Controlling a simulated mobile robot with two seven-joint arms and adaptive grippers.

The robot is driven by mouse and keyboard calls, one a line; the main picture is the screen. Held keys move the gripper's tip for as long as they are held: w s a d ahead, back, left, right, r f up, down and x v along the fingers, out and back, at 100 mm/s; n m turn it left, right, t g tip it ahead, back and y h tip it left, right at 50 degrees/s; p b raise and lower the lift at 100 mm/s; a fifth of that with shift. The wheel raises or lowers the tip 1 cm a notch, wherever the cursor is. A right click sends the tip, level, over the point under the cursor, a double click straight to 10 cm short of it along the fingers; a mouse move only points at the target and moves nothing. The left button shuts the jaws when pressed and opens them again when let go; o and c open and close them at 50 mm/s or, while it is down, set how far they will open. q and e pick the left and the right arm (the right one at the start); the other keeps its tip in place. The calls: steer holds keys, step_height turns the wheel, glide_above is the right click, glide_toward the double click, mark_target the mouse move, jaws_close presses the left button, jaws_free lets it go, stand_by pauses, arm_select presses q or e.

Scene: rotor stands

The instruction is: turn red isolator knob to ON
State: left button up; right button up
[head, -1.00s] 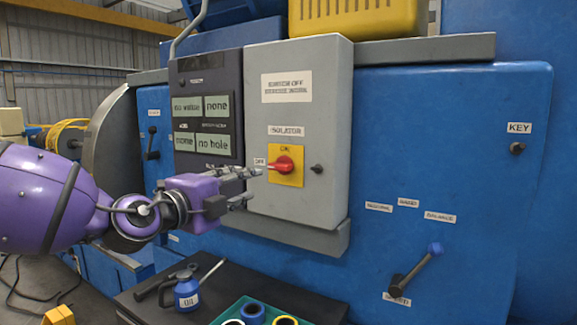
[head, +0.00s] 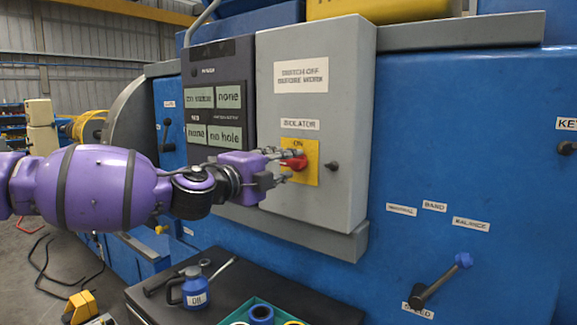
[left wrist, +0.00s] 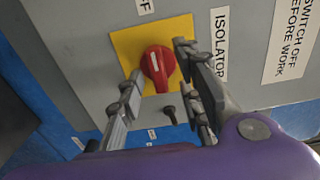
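The red isolator knob (head: 297,162) sits on a yellow plate (head: 312,150) on the grey isolator box (head: 348,120). In the left wrist view the knob (left wrist: 157,68) is long, with a white mark, and lies along the direction of the partly cut-off OFF label (left wrist: 146,6). My left gripper (head: 284,165) is at the knob, and its fingers (left wrist: 158,78) are open on either side of it. The right finger looks closer to the knob; I cannot tell whether it touches. The ON label (head: 298,143) shows above the knob in the head view. My right gripper is not in view.
A small black knob (head: 332,166) sits right of the yellow plate. Below, a dark bench (head: 225,292) carries a blue oil can (head: 193,290), tools and a green tray (head: 240,309). A blue-tipped lever (head: 440,282) sticks out of the blue panel at lower right.

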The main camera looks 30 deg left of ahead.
arm_select(q)
steer(key=shift+w+d+f+b, duration=0.1)
steer(key=shift+w+f+b, duration=0.1)
steer(key=shift+w, duration=0.35)
steer(key=shift+w+f+b, duration=0.1)
steer(key=shift+w+b, duration=0.1)
steer(key=shift+w, duration=0.35)
steer(key=shift+r, duration=0.15)
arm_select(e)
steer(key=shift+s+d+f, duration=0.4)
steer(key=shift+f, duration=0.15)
arm_select(q)
steer(key=shift+s, duration=0.1)
jaws_close()
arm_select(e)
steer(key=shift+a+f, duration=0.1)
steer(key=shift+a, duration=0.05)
